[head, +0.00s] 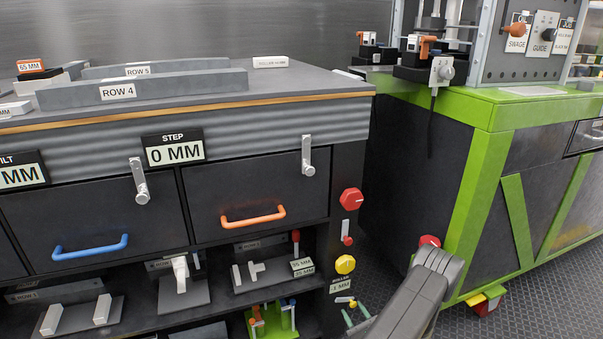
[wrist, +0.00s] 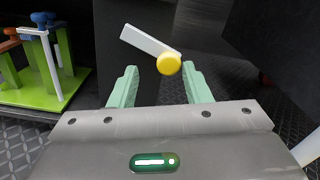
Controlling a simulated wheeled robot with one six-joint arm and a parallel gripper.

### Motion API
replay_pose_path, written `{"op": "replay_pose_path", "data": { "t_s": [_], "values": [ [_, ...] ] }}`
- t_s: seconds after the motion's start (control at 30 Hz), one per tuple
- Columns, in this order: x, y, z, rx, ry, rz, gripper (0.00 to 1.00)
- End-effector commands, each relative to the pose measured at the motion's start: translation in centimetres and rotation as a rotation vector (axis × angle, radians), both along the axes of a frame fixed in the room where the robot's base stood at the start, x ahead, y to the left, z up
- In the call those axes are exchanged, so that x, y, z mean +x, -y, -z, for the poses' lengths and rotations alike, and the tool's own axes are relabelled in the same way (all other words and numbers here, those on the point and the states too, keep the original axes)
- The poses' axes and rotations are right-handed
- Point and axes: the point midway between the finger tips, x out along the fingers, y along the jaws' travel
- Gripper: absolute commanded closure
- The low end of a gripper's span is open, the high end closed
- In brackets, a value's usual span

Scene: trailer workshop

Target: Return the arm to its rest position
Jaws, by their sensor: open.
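My gripper (head: 356,311) is low at the bottom of the head view, beside the right end of the dark bench's lower shelf. My grey arm comes up from the bottom edge. The wrist view shows the two pale green fingers of my gripper (wrist: 160,84) spread apart, with nothing held between them. A yellow knob with a white lever (wrist: 168,64) shows beyond and between the fingertips; I cannot tell whether a finger touches it.
A dark bench (head: 200,140) with drawers fills the left. A green stand (wrist: 40,95) with orange and blue-topped posts is left of my gripper. A red knob (head: 351,199) and a yellow knob (head: 345,264) stick out from the bench end. A green-framed machine (head: 480,200) stands right.

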Motion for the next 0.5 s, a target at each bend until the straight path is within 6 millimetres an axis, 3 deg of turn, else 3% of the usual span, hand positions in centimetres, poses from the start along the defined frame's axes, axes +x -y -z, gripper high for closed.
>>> {"op": "replay_pose_path", "data": {
  "t_s": [0.3,0.5],
  "values": [
    [-0.4,-0.9,1.0,0.257,-0.094,0.0,0.56],
    [-4.4,0.8,0.7,0.252,-0.092,0.004,0.56]
  ]
}}
